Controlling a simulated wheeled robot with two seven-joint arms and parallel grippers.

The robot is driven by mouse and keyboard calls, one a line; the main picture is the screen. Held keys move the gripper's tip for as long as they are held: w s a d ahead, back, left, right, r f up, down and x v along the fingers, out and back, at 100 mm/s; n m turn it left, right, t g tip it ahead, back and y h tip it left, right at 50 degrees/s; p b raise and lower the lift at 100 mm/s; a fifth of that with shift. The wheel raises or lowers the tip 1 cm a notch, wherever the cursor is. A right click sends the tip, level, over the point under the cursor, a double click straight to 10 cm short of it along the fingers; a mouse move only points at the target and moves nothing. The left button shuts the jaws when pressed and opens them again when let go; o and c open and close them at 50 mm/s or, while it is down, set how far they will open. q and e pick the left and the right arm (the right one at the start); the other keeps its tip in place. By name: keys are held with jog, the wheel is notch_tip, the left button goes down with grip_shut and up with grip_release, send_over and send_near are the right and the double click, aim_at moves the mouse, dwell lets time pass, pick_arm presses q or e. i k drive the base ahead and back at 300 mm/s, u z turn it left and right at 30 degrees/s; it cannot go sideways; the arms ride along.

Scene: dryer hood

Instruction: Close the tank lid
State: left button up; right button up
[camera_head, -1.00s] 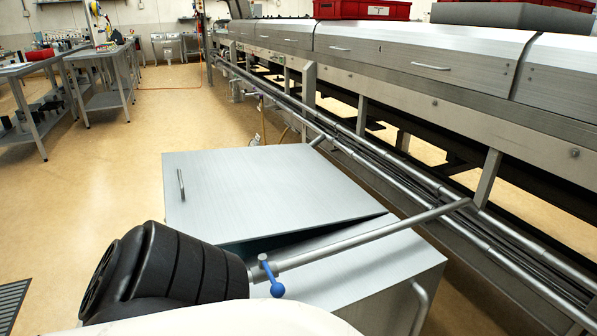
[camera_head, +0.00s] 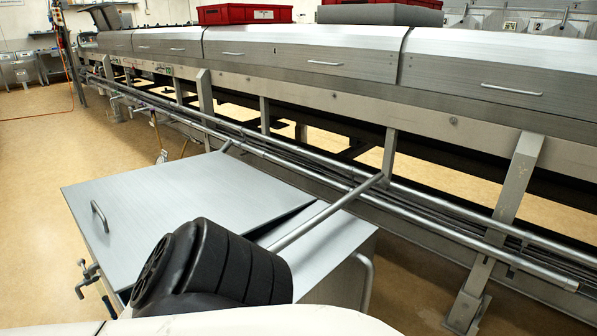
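The tank lid (camera_head: 180,195) is a flat grey metal panel on top of the metal tank (camera_head: 322,260). It has a small bar handle (camera_head: 99,216) near its left edge. The lid is slightly tilted, with a narrow dark gap along its right edge beside the fixed top. A black ribbed part of my own arm covers the near part of the tank. Neither of my grippers is in view.
A long metal machine (camera_head: 300,60) with hoods runs along the back and right. Pipes (camera_head: 330,170) run along its front close to the tank. Red crates (camera_head: 245,14) stand on top. Open floor (camera_head: 60,150) lies to the left.

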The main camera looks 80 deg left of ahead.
aim_at(122, 218)
jog(key=k, duration=1.45)
jog(key=u, duration=0.25)
